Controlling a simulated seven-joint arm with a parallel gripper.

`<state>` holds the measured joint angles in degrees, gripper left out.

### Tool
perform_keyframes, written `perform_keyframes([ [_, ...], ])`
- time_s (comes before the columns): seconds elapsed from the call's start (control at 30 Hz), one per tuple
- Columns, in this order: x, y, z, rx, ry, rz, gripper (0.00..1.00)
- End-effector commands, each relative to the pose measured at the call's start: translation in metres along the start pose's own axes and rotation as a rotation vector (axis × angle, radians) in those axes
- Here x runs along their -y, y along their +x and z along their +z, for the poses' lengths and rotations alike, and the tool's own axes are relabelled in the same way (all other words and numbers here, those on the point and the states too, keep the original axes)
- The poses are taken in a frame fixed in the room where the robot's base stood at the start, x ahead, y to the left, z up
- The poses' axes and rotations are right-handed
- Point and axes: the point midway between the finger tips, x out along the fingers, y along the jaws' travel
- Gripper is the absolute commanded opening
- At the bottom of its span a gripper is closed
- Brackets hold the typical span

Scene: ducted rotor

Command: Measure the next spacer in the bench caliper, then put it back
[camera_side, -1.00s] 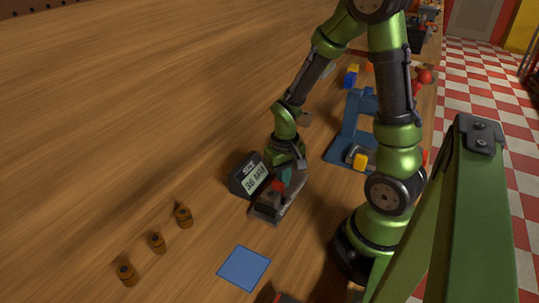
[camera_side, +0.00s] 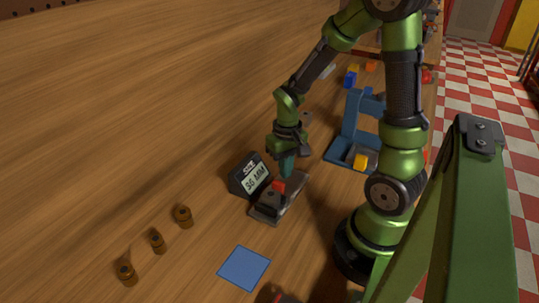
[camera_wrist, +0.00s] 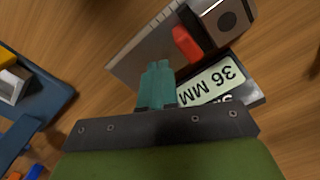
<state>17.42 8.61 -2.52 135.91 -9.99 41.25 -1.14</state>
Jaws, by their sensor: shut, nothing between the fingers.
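The bench caliper (camera_side: 289,203) lies on the wooden bench, with a dark block and a red part at its near end. Its display (camera_side: 254,178) stands beside it; in the wrist view the display (camera_wrist: 211,84) reads 36 MM. Three brown spacers with dark centres (camera_side: 183,216) (camera_side: 157,242) (camera_side: 127,273) stand in a row at the left. My gripper (camera_side: 287,172) is shut and empty, fingers pointing down above the caliper. In the wrist view its teal fingertips (camera_wrist: 160,68) are together near the caliper plate (camera_wrist: 143,50). I cannot make out a spacer in the caliper.
A blue square mat (camera_side: 244,268) lies in front of the caliper. A blue stand (camera_side: 350,135) with a yellow piece (camera_side: 361,161) is behind to the right. Small coloured blocks lie farther back.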

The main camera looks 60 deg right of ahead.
Motion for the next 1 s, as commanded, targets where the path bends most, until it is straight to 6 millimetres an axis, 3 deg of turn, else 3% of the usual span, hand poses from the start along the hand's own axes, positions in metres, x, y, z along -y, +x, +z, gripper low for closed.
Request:
perform_keyframes([
  [0.6,0.0,-0.048,-0.001,-0.002,-0.001,0.0,0.0],
  [1.0,0.001,-0.05,0.0,0.0,0.009,-0.004,0.0],
])
